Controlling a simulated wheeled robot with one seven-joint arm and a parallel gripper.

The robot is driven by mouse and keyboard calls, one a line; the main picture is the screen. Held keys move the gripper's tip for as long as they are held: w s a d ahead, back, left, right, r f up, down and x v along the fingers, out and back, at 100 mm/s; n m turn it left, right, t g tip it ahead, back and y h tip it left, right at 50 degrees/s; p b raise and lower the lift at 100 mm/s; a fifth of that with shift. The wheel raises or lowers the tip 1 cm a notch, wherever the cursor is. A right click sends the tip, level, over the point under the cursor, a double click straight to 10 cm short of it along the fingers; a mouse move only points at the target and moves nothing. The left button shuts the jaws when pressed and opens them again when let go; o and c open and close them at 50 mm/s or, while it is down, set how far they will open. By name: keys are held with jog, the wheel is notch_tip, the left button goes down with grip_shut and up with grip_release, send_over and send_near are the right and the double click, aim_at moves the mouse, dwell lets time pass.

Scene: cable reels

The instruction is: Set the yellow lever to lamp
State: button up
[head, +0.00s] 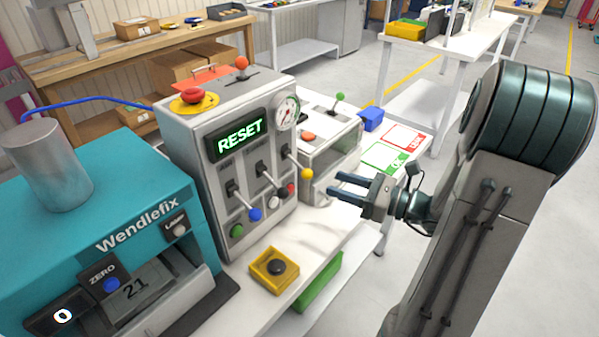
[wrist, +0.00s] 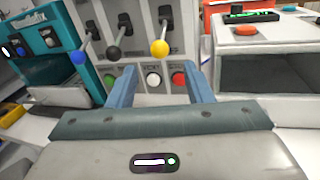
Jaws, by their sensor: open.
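The yellow lever (head: 306,173) is the rightmost of three levers on the front of a grey control box (head: 190,150). Its round yellow knob also shows in the wrist view (wrist: 159,47), sticking out toward the camera. My gripper (head: 335,185) is open and empty, its blue fingers pointing at the box front, a little right of and below the knob in the head view. In the wrist view the knob appears between and just beyond the fingertips (wrist: 159,75), with no contact visible. The lever's position labels, including lamp, are too small to read.
Blue (head: 255,214) and black (head: 281,194) lever knobs stand left of the yellow one. White (wrist: 153,79) and red (wrist: 178,79) buttons sit below. The box's display (head: 240,137) reads RESET.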

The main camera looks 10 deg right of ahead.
aim_at(309, 174)
jog(key=x, duration=1)
jog(key=shift+w+a+p, duration=0.2)
jog(key=shift+a+p, duration=0.1)
jog(key=shift+p, duration=0.1)
grip_shut()
jog(key=shift+d, duration=0.1)
